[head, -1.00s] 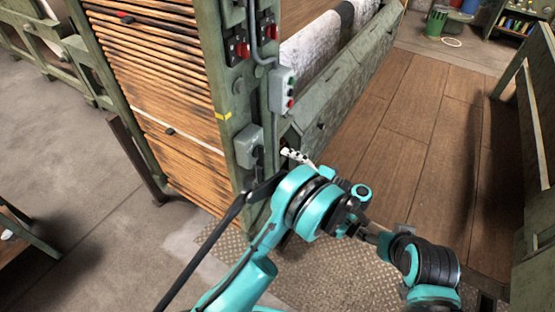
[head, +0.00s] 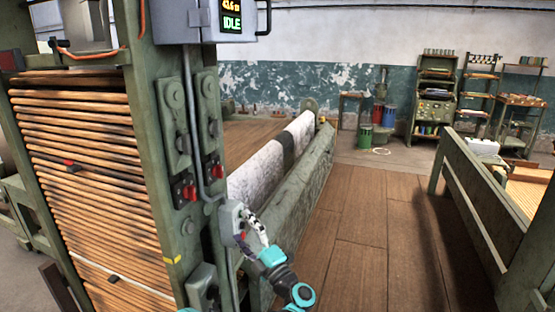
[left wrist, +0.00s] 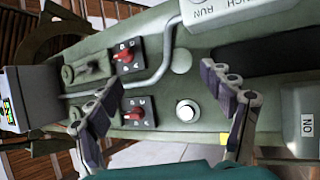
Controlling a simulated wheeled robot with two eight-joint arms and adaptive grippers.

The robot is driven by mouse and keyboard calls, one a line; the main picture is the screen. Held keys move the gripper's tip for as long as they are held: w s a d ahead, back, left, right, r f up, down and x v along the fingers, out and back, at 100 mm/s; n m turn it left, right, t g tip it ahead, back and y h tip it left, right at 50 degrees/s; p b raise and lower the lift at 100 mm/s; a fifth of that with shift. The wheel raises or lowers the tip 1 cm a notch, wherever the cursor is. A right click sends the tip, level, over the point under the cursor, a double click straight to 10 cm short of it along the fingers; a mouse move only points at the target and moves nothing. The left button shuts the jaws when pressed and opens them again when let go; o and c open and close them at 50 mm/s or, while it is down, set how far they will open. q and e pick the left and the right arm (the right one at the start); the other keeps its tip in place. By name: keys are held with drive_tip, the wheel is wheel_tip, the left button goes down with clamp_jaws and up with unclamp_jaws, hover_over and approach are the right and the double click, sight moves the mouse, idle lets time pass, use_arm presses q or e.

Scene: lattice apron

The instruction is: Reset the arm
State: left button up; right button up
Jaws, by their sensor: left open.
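My left arm (head: 290,285) is teal and black and comes up from the bottom of the head view. My left gripper (head: 257,230) is in front of the small grey control box (head: 232,222) on the green machine post. In the left wrist view the two grey fingers (left wrist: 160,80) are spread apart with nothing between them. Behind them is a green panel with a red rotary switch (left wrist: 126,55), a second red switch (left wrist: 138,112) and a pale round button (left wrist: 187,111). I cannot tell whether the fingers touch anything. My right gripper is not in view.
The green post (head: 165,150) carries a display box reading IDLE (head: 232,20). Stacked wooden slats (head: 75,170) fill the left side. A cloth roll (head: 258,172) lies behind the post. The wooden floor (head: 350,220) is clear, with a green rail (head: 470,200) at right.

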use_arm(q)
wheel_tip(320, 180, up, 11)
drive_tip(key=d+m+t+h, duration=0.3)
drive_tip(key=m+t+h, duration=0.3)
drive_tip(key=m+h, duration=0.55)
drive_tip(key=s+a+f+m+g+h, duration=0.1)
drive_tip(key=s+a+f+m+g, duration=0.2)
drive_tip(key=s+f, duration=0.5)
drive_tip(key=s+a+f+m+g+h, duration=0.1)
drive_tip(key=s+a+f+m+g, duration=0.3)
drive_tip(key=s, duration=0.9)
drive_tip(key=s+a+f+m+g+h, duration=0.1)
drive_tip(key=s+a+f+m+g, duration=0.2)
drive_tip(key=f, duration=1)
drive_tip(key=s+m+g, duration=0.3)
drive_tip(key=s+g, duration=0.2)
drive_tip(key=s, duration=0.2)
drive_tip(key=shift+s+a, duration=0.4)
